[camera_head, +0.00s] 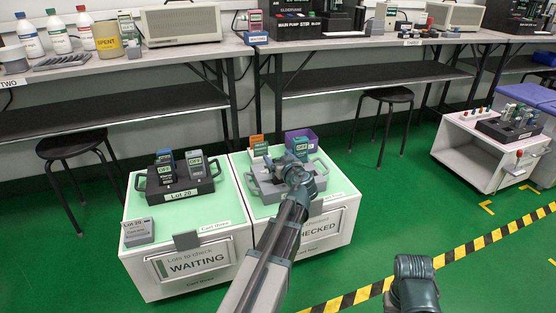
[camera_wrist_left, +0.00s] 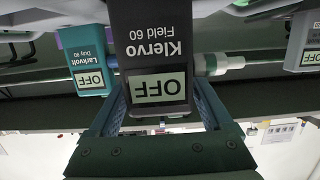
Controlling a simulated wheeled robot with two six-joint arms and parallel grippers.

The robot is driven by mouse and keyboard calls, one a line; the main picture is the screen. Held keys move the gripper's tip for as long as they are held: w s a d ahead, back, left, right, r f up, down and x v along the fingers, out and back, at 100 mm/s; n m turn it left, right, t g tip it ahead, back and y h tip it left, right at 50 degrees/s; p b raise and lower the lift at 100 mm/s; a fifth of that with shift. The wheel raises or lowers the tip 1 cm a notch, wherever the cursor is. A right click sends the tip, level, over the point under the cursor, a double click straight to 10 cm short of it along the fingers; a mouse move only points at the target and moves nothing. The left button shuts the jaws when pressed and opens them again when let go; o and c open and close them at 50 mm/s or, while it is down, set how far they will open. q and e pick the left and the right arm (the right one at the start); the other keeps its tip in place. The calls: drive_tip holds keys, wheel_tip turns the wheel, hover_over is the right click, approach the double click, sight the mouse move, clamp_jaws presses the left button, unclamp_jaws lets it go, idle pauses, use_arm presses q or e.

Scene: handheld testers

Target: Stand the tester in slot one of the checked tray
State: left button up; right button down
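My left gripper (camera_head: 299,172) is over the grey checked tray (camera_head: 262,191) on the right-hand cart. In the left wrist view its fingers (camera_wrist_left: 163,110) lie along both sides of a dark tester (camera_wrist_left: 150,40) marked Klervo Field 60, with its screen reading OFF. The gripper looks shut on this tester, which also shows in the head view (camera_head: 300,146). A teal tester (camera_wrist_left: 86,62) marked Larkvolt Duty 90 stands beside it, and another grey tester (camera_wrist_left: 305,45) is at the right edge. The tester's lower end and its slot are hidden.
A bench (camera_head: 350,42) runs along the back.

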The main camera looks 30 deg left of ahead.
use_arm(q)
drive_tip(key=shift+o, duration=0.9)
drive_tip(key=p+v, duration=0.2)
drive_tip(key=v, duration=1)
drive_tip(key=s+d+f+m+g+h, duration=0.5)
drive_tip(key=s+d+f, duration=0.2)
drive_tip(key=d+f, duration=0.5)
drive_tip(key=s+d+f+m+g+h, duration=0.2)
drive_tip(key=s+d+m+h, duration=0.1)
drive_tip(key=s+d, duration=0.3)
drive_tip(key=s+d+f+m+g+h, duration=0.3)
drive_tip(key=s+d+m, duration=0.2)
drive_tip(key=d, duration=0.5)
drive_tip(key=shift+s+m, duration=0.4)
drive_tip(key=shift+s, duration=0.4)
drive_tip(key=shift+f, duration=0.15)
